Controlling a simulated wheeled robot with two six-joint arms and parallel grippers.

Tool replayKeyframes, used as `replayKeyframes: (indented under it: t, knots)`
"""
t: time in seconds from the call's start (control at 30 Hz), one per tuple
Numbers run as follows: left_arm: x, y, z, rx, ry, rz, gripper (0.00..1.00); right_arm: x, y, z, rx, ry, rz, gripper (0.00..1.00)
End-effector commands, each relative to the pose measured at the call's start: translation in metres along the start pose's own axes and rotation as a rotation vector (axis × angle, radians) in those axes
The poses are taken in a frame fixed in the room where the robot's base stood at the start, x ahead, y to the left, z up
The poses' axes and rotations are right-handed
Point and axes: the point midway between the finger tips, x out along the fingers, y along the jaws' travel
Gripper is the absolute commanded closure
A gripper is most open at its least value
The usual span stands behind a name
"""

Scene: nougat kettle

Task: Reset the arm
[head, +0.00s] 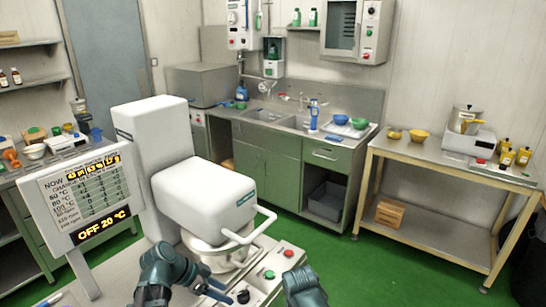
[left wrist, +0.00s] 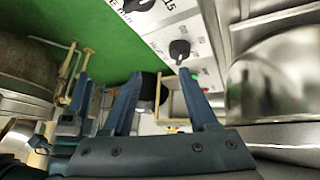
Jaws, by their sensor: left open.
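My left gripper (head: 215,290) is low in the head view, at the near side of the white kettle machine (head: 205,195), by its control panel. Its blue fingers also show in the left wrist view (left wrist: 160,80), spread apart with nothing between them. A black knob (left wrist: 179,50) lies beyond the fingertips there, and a metal bowl (left wrist: 275,80) is to their right. In the head view, part of my right arm (head: 305,288) shows at the bottom edge; its fingers are not visible.
The panel has a green button (head: 269,274) and a red button (head: 288,253). A display board (head: 83,195) reading "OFF 20 °C" stands left. A curved handle (head: 245,233) sticks out from the machine. A bench with bowls and a pot (head: 465,118) is at right. Green floor (head: 350,265) is clear between.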

Motion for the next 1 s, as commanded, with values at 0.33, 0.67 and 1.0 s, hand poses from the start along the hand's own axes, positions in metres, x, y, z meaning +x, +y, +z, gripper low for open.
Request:
replayKeyframes:
  t: [0.33, 0.67, 1.0]
  knots:
    - [0.069, 0.101, 0.002, -0.412, -0.507, -0.113, 0.41, 0.0, 0.0, 0.0, 0.0, 0.0, 0.0, 0.56]
    - [0.076, 0.134, 0.004, -0.604, -0.657, -0.392, 0.41, 0.0, 0.0, 0.0, 0.0, 0.0, 0.0, 0.56]
    - [0.076, 0.135, 0.004, -0.625, -0.661, -0.422, 0.41, 0.0, 0.0, 0.0, 0.0, 0.0, 0.0, 0.56]
